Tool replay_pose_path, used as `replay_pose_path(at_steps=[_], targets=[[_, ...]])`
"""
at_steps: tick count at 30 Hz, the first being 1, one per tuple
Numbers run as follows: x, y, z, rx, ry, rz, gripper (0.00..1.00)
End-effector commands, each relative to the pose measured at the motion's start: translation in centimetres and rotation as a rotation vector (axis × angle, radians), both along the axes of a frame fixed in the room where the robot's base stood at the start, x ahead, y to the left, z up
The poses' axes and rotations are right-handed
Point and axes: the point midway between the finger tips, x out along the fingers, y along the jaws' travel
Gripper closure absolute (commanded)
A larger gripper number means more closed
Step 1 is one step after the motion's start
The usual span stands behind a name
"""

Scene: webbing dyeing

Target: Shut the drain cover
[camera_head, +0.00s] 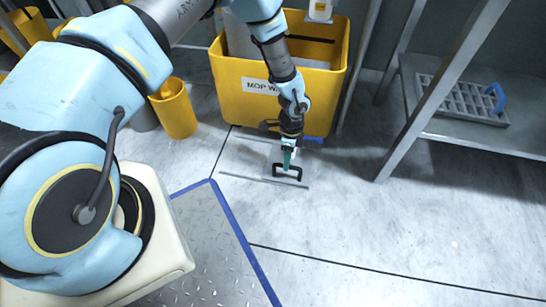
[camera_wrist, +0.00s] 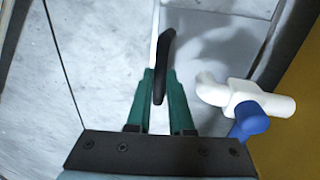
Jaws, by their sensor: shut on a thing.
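The black handle (camera_head: 287,174) of the drain cover stands just in front of the yellow mop bin in the head view. My gripper (camera_head: 289,160) reaches down to it from above, with its green fingers shut on the handle. In the wrist view the handle (camera_wrist: 164,62) shows between the two green fingertips (camera_wrist: 160,85). Thin grey strips (camera_head: 245,178) run along the floor by the handle. The cover's plate is hard to tell from the pale floor, and how far it is shut is unclear.
The yellow mop bin (camera_head: 235,108) stands right behind my gripper. A white fitting with a blue end (camera_wrist: 245,100) is close to the right finger. A yellow bucket (camera_head: 175,110) is at left, a metal shelf (camera_head: 470,135) at right. The floor in front is clear.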

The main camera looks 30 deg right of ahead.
Motion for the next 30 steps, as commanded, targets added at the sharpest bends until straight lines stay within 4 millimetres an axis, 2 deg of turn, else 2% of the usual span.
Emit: replay_pose_path(at_steps=[13, 14, 21, 30], targets=[[-0.74, -0.83, 0.03, -0.006, 0.003, 0.0, 1.0], [-0.76, -0.85, 0.03, -0.006, 0.003, -0.001, 0.79], [-0.61, -0.68, 0.01, -0.003, 0.001, 0.0, 0.52], [-0.47, -0.61, 0.24, -0.001, 0.0, 0.0, 0.51]])
